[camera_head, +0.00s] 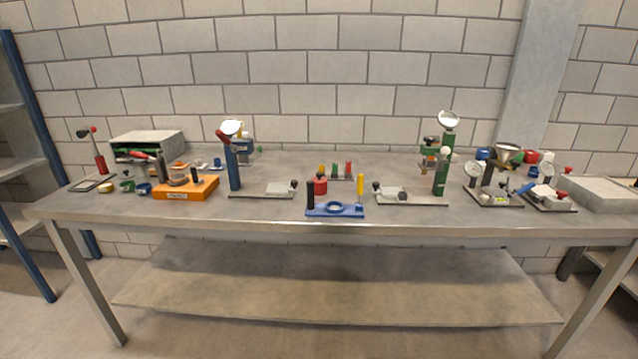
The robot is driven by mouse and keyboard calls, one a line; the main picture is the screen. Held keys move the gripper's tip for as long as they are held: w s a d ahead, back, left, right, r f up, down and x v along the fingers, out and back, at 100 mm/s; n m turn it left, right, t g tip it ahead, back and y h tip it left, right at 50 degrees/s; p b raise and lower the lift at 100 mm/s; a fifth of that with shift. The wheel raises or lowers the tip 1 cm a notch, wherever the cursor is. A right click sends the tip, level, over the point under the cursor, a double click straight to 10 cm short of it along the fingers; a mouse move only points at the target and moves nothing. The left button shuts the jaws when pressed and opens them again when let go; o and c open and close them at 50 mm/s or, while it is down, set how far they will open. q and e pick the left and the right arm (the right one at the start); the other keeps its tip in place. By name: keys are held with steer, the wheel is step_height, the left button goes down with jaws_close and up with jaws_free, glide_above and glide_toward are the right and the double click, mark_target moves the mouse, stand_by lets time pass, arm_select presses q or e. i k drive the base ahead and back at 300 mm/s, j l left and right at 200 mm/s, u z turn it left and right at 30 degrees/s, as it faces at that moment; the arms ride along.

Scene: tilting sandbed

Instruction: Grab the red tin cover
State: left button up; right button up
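A small red tin-like piece (320,186) stands near the front middle of the workbench, just behind or on a blue base (336,210). It looks like a short red cylinder. I cannot tell at this size whether its cover is a separate part. A black upright (311,195) on the blue base is close to its left side, and a yellow upright (360,188) stands at the base's right end. Neither of my grippers is in view.
The grey workbench (270,210) stands before a block wall. Blue (234,168) and green (440,172) stands with round lenses flank the middle. An orange box (178,190) is at left. Small coloured pieces (335,170) stand behind the red one. A lower shelf (330,285) is bare.

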mark_target(320, 182)
steer(key=i+l+u, duration=0.2)
steer(key=i+l, duration=0.35)
steer(key=i+l+u, duration=0.25)
steer(key=i+l, duration=0.25)
steer(key=l, duration=0.25)
